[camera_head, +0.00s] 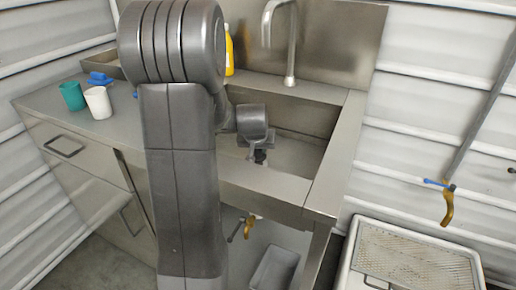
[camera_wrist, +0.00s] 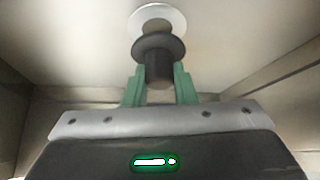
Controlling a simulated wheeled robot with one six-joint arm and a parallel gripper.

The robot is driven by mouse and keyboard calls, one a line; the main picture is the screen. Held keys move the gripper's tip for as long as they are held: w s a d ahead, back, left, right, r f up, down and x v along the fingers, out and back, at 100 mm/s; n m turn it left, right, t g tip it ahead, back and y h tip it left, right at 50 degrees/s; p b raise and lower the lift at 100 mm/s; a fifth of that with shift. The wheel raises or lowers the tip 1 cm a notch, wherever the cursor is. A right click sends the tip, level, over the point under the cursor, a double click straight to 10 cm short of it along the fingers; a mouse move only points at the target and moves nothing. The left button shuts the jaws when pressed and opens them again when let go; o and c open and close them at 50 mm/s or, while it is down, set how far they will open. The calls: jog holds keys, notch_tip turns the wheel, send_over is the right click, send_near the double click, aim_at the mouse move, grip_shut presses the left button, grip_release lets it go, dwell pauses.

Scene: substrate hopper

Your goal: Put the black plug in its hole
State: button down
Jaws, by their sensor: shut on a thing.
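The black plug (camera_wrist: 158,47) is between the green fingers of my gripper (camera_wrist: 158,88) in the wrist view, which are shut on it. Its wide dark flange faces the far side, close to the pale round drain ring (camera_wrist: 157,18) in the basin floor. The plug partly covers the ring, and the hole inside it is hidden. I cannot tell whether plug and ring touch. In the head view my gripper (camera_head: 259,158) is down inside the sink basin (camera_head: 295,155), with a small dark shape at its tip. My arm hides the left part of the basin.
A tap (camera_head: 291,45) rises behind the basin, with a yellow bottle (camera_head: 229,52) to its left. A teal cup (camera_head: 72,96), a white cup (camera_head: 98,102) and a blue item (camera_head: 100,78) stand on the left counter. Steel basin walls (camera_wrist: 290,75) flank my gripper.

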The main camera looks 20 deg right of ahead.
jog(key=shift+f, duration=0.1)
jog(key=shift+f+b, duration=1)
jog(key=shift+f, duration=0.05)
jog(key=c, duration=1.1)
grip_release()
jog(key=shift+r, duration=0.1)
notch_tip(320, 180, up, 10)
jog(key=shift+f+p, duration=0.1)
jog(key=shift+p, duration=1.15)
